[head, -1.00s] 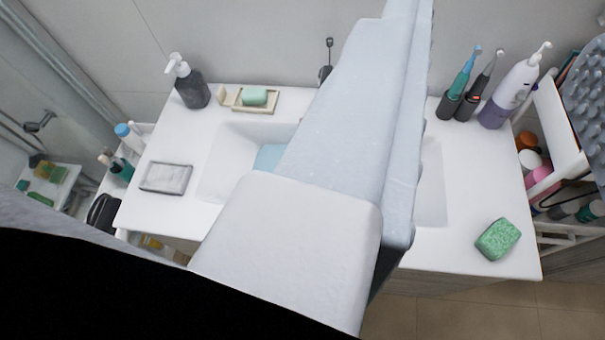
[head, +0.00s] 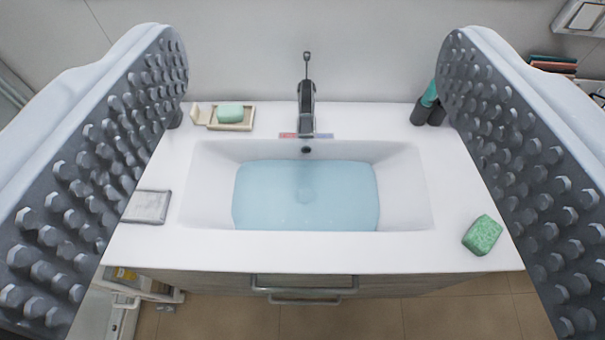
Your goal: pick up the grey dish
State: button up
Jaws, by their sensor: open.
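The grey dish (head: 146,207) is a flat, square, marbled piece lying on the left front part of the white washbasin counter. In the head view its left edge is close to or partly behind my left finger. My gripper (head: 312,65) is wide open and empty. Its two studded dark-grey fingers stand at the left and right sides of the view, with the basin between them. Nothing touches the dish as far as I can see, but its left edge is hard to make out.
A sink basin (head: 410,205) with blue water fills the counter's middle, with a dark tap (head: 306,100) behind. A green soap (head: 230,112) sits on a beige tray (head: 243,127) at back left. A green sponge (head: 482,235) lies at front right.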

aim_at(146, 205)
jog(key=u, duration=1.1)
jog(key=k, duration=0.55)
jog(key=z, duration=0.5)
jog(key=i, duration=1.15)
jog(key=u, duration=0.6)
